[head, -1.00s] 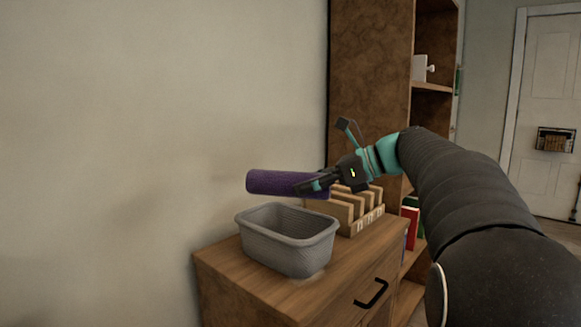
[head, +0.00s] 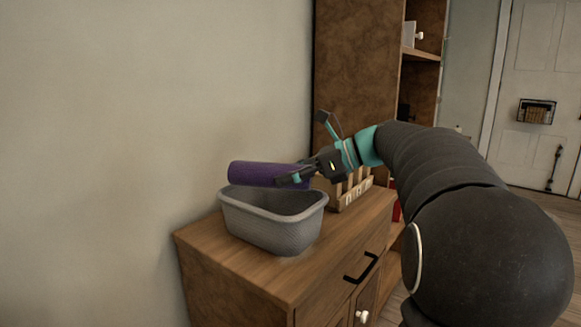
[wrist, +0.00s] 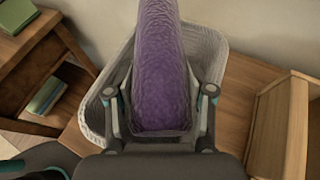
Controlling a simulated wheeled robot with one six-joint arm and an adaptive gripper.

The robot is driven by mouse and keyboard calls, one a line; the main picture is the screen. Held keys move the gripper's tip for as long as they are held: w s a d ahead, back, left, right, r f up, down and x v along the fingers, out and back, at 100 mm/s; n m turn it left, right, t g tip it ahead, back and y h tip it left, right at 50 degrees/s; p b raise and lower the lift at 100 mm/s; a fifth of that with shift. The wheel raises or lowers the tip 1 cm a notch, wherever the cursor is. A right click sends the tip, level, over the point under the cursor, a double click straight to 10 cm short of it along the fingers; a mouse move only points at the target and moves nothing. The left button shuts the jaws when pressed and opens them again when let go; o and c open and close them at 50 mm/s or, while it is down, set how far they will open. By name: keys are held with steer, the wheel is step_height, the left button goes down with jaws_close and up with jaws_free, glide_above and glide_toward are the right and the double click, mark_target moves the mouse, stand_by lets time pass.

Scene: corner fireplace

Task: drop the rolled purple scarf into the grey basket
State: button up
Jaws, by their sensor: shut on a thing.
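The rolled purple scarf (head: 262,174) lies roughly level in my gripper (head: 296,179), which is shut on its right end. In the head view it appears just over the back rim of the grey basket (head: 271,237). In the wrist view the scarf (wrist: 160,70) stretches away between the two fingers of my gripper (wrist: 158,120), with the basket's pale rim (wrist: 210,50) showing around it below. The basket stands upright on the wooden cabinet (head: 330,262). Much of its inside is hidden by the scarf and gripper in the wrist view.
A wooden slotted rack (head: 352,192) stands on the cabinet behind and right of the basket. A tall brown bookcase (head: 355,75) rises behind it. The wall is close on the left. The cabinet top's front is clear.

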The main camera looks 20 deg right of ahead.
steer(key=shift+f, duration=0.2)
steer(key=o, duration=1.3)
steer(key=shift+c, duration=0.2)
steer(key=shift+d, duration=0.1)
